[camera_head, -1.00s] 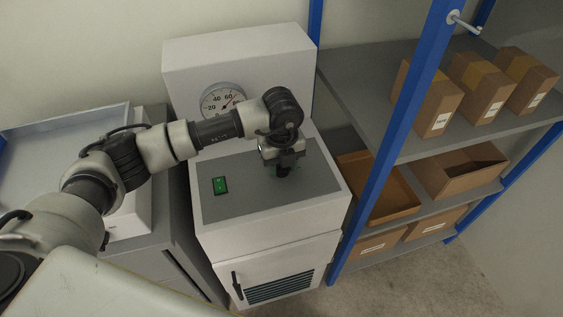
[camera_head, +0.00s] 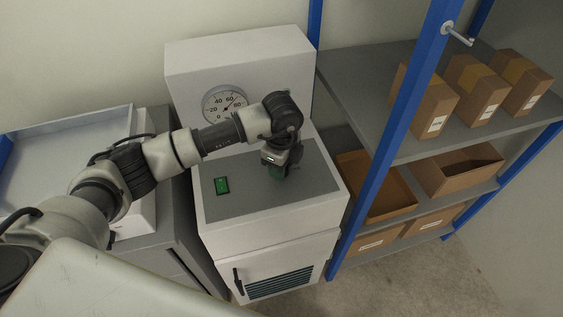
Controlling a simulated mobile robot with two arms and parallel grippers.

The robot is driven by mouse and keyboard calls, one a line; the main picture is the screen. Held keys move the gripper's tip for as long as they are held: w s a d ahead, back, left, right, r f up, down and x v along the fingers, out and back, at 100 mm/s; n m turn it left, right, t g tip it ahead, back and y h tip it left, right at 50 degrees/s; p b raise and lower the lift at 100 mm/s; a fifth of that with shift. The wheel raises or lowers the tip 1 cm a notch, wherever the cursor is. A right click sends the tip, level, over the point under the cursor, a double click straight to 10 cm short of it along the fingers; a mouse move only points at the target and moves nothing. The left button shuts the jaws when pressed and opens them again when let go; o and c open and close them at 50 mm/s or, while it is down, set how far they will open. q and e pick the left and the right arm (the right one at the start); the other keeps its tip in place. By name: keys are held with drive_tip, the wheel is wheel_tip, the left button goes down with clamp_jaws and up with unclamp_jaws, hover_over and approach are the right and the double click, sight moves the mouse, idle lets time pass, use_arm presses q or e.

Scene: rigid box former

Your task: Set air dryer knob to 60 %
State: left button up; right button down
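The air dryer (camera_head: 240,55) is a white cabinet with a grey sloped top panel (camera_head: 240,180). A round dial gauge (camera_head: 224,104) with a dark needle sits on its upright back part; the needle points to the upper right, near the 60 mark. A green switch (camera_head: 221,185) is on the left of the panel. My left gripper (camera_head: 277,172) points down at the right part of the panel. The knob is not visible; the gripper and wrist hide that spot. Whether the fingers are open or shut is hidden. My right gripper is not in view.
A shelf rack with blue posts (camera_head: 398,130) stands close on the right, holding cardboard boxes (camera_head: 427,101) and open cartons (camera_head: 376,187). A grey cabinet with a pale tray (camera_head: 70,125) is on the left.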

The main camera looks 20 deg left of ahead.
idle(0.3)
use_arm(q)
drive_tip(key=o, duration=0.9)
drive_tip(key=shift+r, duration=0.15)
wheel_tip(320, 180, up, 11)
drive_tip(key=shift+f, duration=0.2)
drive_tip(key=shift+f, duration=0.1)
